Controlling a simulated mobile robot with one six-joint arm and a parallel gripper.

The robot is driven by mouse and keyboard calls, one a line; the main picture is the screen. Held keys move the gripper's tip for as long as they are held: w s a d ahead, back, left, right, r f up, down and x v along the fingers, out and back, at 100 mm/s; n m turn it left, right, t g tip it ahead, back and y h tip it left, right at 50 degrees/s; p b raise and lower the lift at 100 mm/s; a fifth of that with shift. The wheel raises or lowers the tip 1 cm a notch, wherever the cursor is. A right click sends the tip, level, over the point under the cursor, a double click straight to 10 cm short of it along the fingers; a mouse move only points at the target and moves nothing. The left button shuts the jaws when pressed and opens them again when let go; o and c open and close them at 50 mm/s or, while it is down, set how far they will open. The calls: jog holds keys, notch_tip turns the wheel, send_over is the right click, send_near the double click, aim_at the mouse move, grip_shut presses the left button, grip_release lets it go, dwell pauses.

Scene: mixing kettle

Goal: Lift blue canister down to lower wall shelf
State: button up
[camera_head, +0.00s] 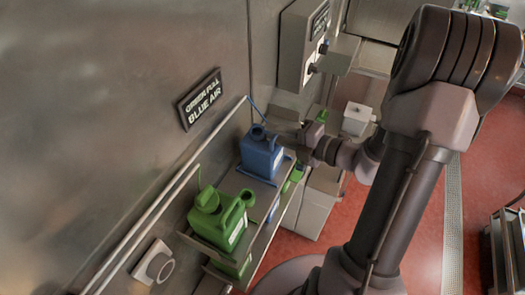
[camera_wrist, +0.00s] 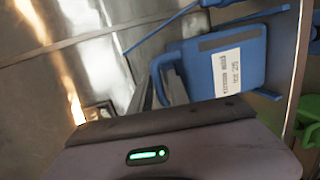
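The blue canister (camera_head: 260,155) stands upright on the upper wall shelf (camera_head: 252,188), at its far end. In the wrist view the blue canister (camera_wrist: 232,62) fills the upper right, with a white label and a blue handle at its left. My gripper (camera_head: 293,136) is at the canister's upper right side in the head view, close to its handle. In the wrist view a grey finger part reaches up beside the handle. The fingertips are hidden or too small to tell whether they hold it. The lower wall shelf (camera_head: 226,273) is mostly hidden under the upper one.
A green canister (camera_head: 219,222) stands on the near end of the upper shelf. Green and blue items show partly on the lower shelf. A rail runs along the wall beside a sign (camera_head: 201,99). A grey wall box (camera_head: 302,45) is beyond the shelf.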

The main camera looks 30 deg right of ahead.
jog(key=shift+s+d, duration=0.1)
grip_shut()
dwell(1.2)
